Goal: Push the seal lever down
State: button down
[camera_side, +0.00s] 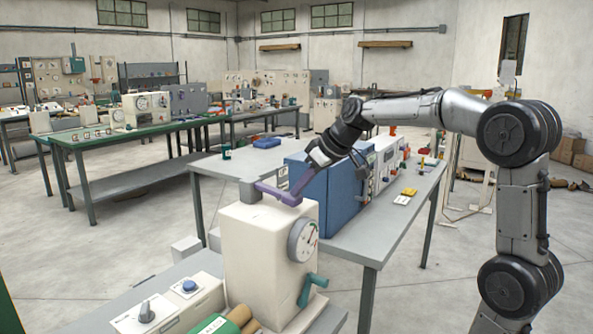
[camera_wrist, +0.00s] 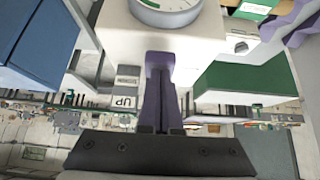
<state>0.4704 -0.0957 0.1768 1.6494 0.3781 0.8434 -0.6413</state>
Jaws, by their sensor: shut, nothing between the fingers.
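The purple seal lever (camera_side: 272,191) lies along the top of the cream machine (camera_side: 258,245) in the side view, sloping slightly down toward the dial end. My gripper (camera_side: 301,190) comes down from the upper right, its tip at the lever's dial-side end. They look close or touching, but I cannot tell which. In the wrist view, a narrow purple form (camera_wrist: 159,95) runs from the dark gripper body toward the machine under the dial; lever and fingers cannot be clearly separated there. The gripper is shut and empty.
The dial (camera_side: 303,240) and a teal crank (camera_side: 312,289) are on the machine's right face. A blue cabinet (camera_side: 325,200) stands close behind, below my forearm. Coloured rolls (camera_side: 238,318) lie in front of the machine. The grey table (camera_side: 375,240) has free room to the right.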

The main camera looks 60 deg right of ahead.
jog(key=shift+s+f, duration=0.15)
jog(key=shift+f, duration=0.65)
jog(key=shift+r, duration=0.5)
jog(key=v, duration=1.3)
jog(key=shift+s+r, duration=0.1)
jog(key=shift+s, duration=0.05)
